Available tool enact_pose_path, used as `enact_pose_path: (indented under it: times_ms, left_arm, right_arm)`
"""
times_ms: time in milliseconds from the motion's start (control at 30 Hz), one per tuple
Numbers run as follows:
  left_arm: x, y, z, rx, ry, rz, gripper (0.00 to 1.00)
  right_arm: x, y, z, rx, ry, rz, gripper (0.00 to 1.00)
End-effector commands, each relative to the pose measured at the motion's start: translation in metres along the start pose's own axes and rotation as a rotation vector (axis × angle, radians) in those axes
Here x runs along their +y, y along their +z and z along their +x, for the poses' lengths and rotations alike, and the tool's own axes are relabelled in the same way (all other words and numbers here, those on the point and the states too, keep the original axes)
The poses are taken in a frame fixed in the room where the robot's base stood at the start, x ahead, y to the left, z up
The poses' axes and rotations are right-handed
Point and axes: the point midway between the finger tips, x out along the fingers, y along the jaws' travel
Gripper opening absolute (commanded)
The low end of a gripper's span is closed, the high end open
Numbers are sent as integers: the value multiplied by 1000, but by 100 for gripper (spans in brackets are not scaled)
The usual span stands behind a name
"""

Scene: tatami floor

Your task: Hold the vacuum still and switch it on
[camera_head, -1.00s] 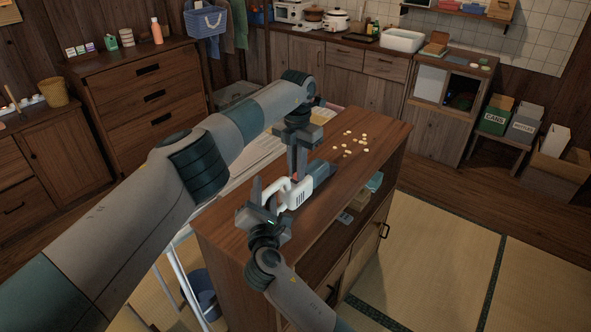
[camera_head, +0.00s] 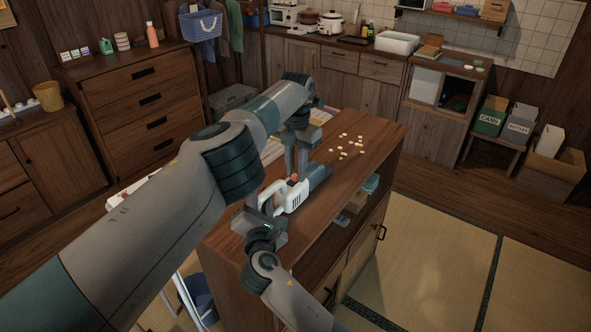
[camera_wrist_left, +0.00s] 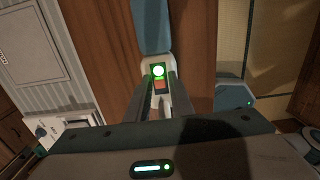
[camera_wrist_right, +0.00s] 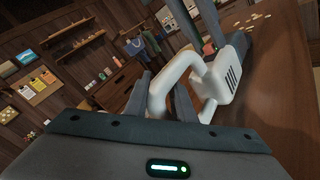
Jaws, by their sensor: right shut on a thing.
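The handheld vacuum lies on the wooden cabinet top, with a white body (camera_head: 293,198) and a blue-grey front (camera_head: 318,173). My right gripper (camera_wrist_right: 165,90) is shut on the vacuum's white looped handle (camera_wrist_right: 177,72). My left gripper (camera_wrist_left: 160,82) points down over the vacuum's top, its fingers a narrow gap apart. Between them the left wrist view shows a round, bright, green-rimmed light (camera_wrist_left: 158,71) and a red switch (camera_wrist_left: 159,86). Whether a fingertip touches the switch cannot be told.
The cabinet top (camera_head: 352,186) carries several pale crumbs (camera_head: 346,146) beyond the vacuum. Its open shelf holds small boxes. Tatami (camera_head: 430,240) lies clear to the right. A drawer chest (camera_head: 140,95) stands at the left and a kitchen counter at the back.

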Motion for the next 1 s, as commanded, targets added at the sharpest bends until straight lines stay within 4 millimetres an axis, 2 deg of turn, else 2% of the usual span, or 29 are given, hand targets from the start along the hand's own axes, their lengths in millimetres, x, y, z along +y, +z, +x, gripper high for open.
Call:
enact_pose_path:
  times_ms: [367,567,767,1000]
  left_arm:
    - [0,0,-1,2,1,-1,33]
    - [1,0,-8,2,2,-2,33]
    - [0,0,-28,1,2,-3,33]
    - [1,0,-74,-1,3,0,33]
  right_arm:
    - [0,-1,0,2,0,2,0]
    - [0,0,0,1,-1,1,0]
    - [-1,0,0,1,-1,1,0]
    - [-1,0,0,1,-2,0,0]
